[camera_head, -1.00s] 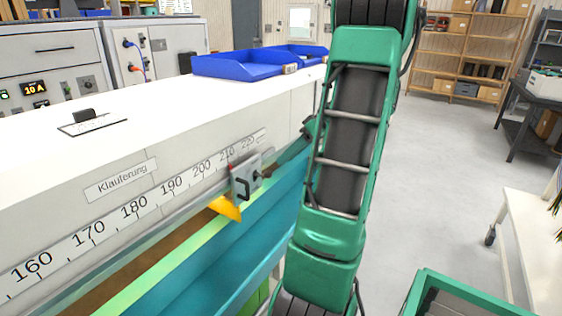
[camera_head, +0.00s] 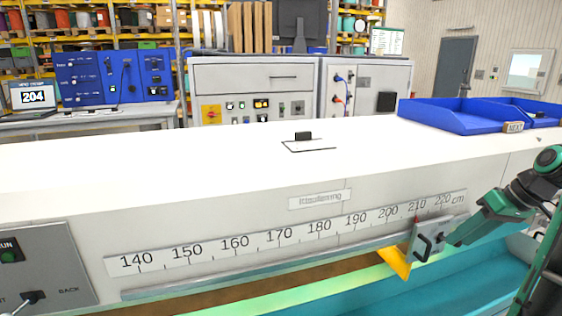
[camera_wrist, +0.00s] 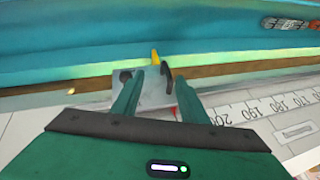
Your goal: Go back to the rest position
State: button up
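My gripper (camera_head: 452,240) is at the right of the head view, just beside the grey sliding stop (camera_head: 423,240) on the measuring bench. The stop has a dark handle, and a yellow piece below it. A red mark above it stands near 210 on the scale (camera_head: 290,232). In the wrist view my gripper (camera_wrist: 158,80) has its two fingers apart, with the stop's plate (camera_wrist: 152,98) showing between them. The dark handle (camera_wrist: 167,74) shows near the right fingertip. I see nothing held; whether a finger touches the handle I cannot tell.
The white bench top (camera_head: 200,155) runs across the view, with a blue tray (camera_head: 447,117) at its right. A teal trough (camera_head: 400,295) lies below the scale. A grey control panel (camera_head: 40,268) is at lower left. Grey cabinets (camera_head: 255,85) stand behind.

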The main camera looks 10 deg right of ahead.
jog(key=s+a+f+m+g+h, duration=0.2)
jog(key=s+a+m+g, duration=0.3)
jog(key=s+a, duration=1)
jog(key=shift+s+a+f+m+h, duration=0.15)
jog(key=shift+s+a+m+h, duration=0.3)
jog(key=shift+a, duration=0.75)
jog(key=shift+w, duration=0.15)
jog(key=shift+c, duration=1.1)
jog(key=shift+a, duration=0.15)
